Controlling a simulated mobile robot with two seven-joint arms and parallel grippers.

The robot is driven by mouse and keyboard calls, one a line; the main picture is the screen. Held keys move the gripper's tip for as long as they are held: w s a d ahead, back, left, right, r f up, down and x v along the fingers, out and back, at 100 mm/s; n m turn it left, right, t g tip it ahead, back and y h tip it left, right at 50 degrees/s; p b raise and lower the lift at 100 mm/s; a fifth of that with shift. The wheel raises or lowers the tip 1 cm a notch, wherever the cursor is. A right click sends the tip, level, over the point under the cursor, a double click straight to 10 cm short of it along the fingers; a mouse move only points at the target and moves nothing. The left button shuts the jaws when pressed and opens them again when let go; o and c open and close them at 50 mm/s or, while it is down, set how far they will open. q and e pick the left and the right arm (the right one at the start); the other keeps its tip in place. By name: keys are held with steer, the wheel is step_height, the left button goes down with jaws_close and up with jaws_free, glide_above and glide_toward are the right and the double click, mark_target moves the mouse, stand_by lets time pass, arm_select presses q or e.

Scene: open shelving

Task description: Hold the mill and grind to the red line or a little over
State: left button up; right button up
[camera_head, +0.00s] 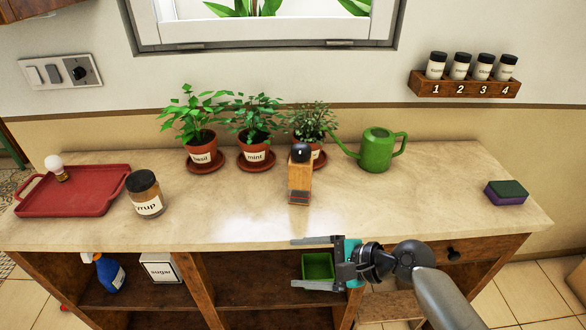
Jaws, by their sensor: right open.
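The mill (299,180) stands upright near the middle of the counter, with a wooden body and a round black top. A red band shows near its foot, and I cannot make out any ground level there. My right gripper (296,263) is open and empty in front of the counter's front edge, below and apart from the mill. Its two fingers point left. My left gripper is not in view.
Potted plants (256,154) stand behind the mill, with a green watering can (376,152) at right. A jar (147,194) and red tray (72,197) are at left, a sponge (506,192) far right. A green container (318,266) sits in the shelving below.

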steer(key=w+d+m, duration=0.1)
steer(key=w+m, duration=0.1)
steer(key=m+t+y, duration=0.2)
steer(key=m+t, duration=0.1)
steer(key=m, duration=0.5)
glide_toward(285, 209)
steer(key=r, duration=0.3)
steer(key=shift+s+a+r+b, duration=0.15)
steer(key=shift+s+r+b, duration=0.05)
steer(key=shift+r+b, duration=0.15)
steer(key=shift+w+a+f+b, duration=0.2)
steer(key=shift+w+a+b, duration=0.1)
steer(key=shift+w+a, duration=0.1)
steer(key=b+x, duration=0.2)
steer(key=x, duration=0.5)
steer(key=shift+b, duration=0.4)
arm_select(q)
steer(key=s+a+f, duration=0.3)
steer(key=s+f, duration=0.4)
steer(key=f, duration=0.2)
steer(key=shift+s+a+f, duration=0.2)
arm_select(e)
steer(key=shift+x, duration=0.85)
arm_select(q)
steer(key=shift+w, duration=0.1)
